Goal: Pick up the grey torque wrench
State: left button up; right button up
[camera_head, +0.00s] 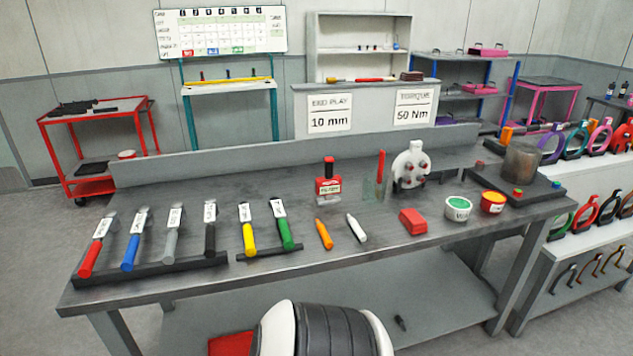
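The grey torque wrench (171,238) lies tilted on a dark rack (160,268) at the left of the workbench. Its grey handle points toward the front edge and a white label sits on its upper part. It is between the blue wrench (131,248) on its left and the black wrench (210,235) on its right. The red wrench (90,258) is at the rack's left end. The print on the labels is too small to read surely. Neither of my grippers shows in the head view.
A second rack holds a yellow (249,238) and a green wrench (286,233). Right of it are an orange marker (324,234), a white marker (357,228), a red block (413,221) and two tubs. The bench strip before the racks is clear.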

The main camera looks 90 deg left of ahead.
aim_at(178, 215)
jog(key=u, duration=3.7)
